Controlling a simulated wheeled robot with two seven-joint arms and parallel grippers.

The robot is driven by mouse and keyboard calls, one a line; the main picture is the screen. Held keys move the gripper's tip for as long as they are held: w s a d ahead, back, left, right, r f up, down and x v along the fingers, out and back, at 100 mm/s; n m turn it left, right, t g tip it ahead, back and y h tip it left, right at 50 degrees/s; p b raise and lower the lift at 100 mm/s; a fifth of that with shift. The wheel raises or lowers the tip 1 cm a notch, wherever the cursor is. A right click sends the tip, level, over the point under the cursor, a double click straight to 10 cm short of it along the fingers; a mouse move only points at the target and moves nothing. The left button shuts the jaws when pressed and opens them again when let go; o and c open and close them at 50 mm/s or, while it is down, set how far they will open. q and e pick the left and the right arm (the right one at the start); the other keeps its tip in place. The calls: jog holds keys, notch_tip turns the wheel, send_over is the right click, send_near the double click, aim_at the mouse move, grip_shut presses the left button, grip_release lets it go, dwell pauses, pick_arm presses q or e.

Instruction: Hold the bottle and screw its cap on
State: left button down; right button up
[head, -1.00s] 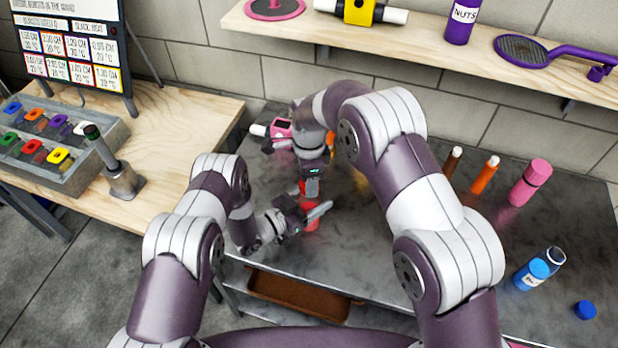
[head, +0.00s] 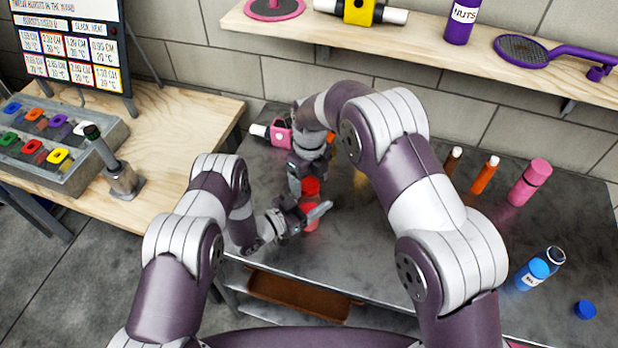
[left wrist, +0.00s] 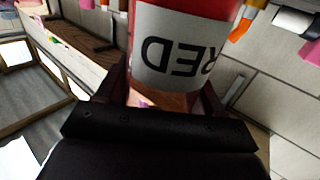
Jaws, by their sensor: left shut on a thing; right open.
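A red bottle (head: 311,218) stands upright on the grey metal table, in the middle of the head view. Its red cap (head: 310,186) sits at the top of the bottle; I cannot tell how tightly. In the left wrist view the bottle's white label reading RED (left wrist: 180,60) fills the space between the fingers. My left gripper (head: 305,218) is shut on the bottle from the left side. My right gripper (head: 300,182) is open at the cap, coming down from above; its fingers are partly hidden by its own wrist.
A pink bottle (head: 530,183), an orange bottle (head: 485,175) and a brown one (head: 453,161) stand further back. A wall shelf (head: 420,50) runs above. The table's middle right is clear.

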jog(key=shift+r, duration=2.25)
jog(key=shift+f, duration=0.1)
jog(key=shift+c, duration=0.4)
